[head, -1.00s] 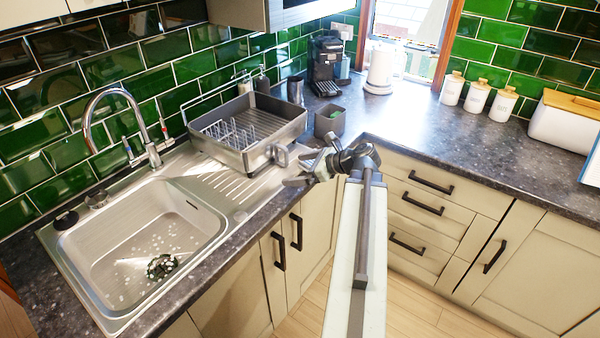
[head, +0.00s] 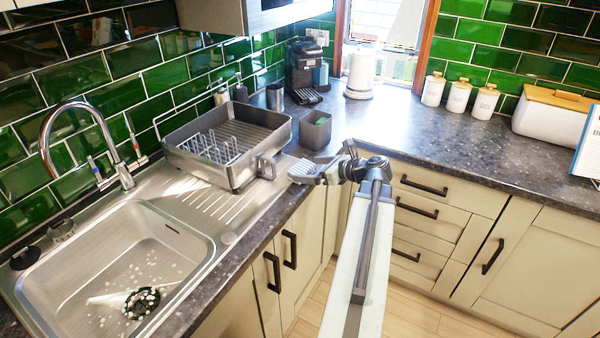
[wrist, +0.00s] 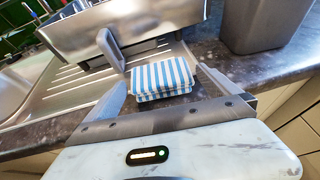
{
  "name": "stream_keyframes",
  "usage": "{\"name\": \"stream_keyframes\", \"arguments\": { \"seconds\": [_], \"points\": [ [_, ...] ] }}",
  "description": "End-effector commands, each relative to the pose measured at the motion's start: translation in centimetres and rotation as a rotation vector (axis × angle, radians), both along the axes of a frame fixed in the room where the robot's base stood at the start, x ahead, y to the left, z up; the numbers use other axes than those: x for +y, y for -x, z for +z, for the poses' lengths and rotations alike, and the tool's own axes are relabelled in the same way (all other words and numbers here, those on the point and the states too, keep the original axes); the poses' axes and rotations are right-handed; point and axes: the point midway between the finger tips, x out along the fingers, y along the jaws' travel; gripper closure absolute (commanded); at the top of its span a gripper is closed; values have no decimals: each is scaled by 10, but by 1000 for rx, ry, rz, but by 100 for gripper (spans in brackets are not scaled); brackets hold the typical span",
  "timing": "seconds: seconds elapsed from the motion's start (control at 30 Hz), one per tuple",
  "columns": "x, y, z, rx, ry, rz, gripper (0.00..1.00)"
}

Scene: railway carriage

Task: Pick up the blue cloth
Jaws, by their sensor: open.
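The blue cloth (wrist: 163,76) is a folded, blue-and-white striped bundle in the wrist view. It lies on the worktop at the edge of the ribbed metal drainer. My gripper (wrist: 166,84) is open, with one finger to the left of the cloth and one to the right. The cloth lies between and just ahead of the fingers; whether they touch it I cannot tell. In the head view my gripper (head: 312,171) is at the counter's front edge, right of the dish rack, and largely hides the cloth.
The grey dish rack (head: 237,173) stands close behind, its spout near my left finger. A grey bin (head: 315,131) stands behind and right of the cloth. The sink (head: 120,262) is at left.

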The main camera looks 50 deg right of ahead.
Motion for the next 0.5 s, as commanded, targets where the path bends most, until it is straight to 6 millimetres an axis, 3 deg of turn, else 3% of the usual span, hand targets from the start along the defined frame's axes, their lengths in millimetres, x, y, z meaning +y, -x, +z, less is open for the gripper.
{"name": "stream_keyframes", "arguments": {
  "seconds": [0.23, 0.47, 0.5],
  "points": [
    [4, -40, -19, 0, 0, 5, 0],
    [6, -45, -18, 0, 0, 3, 0],
    [6, -45, -18, 0, 0, 4, 6]
  ]
}}
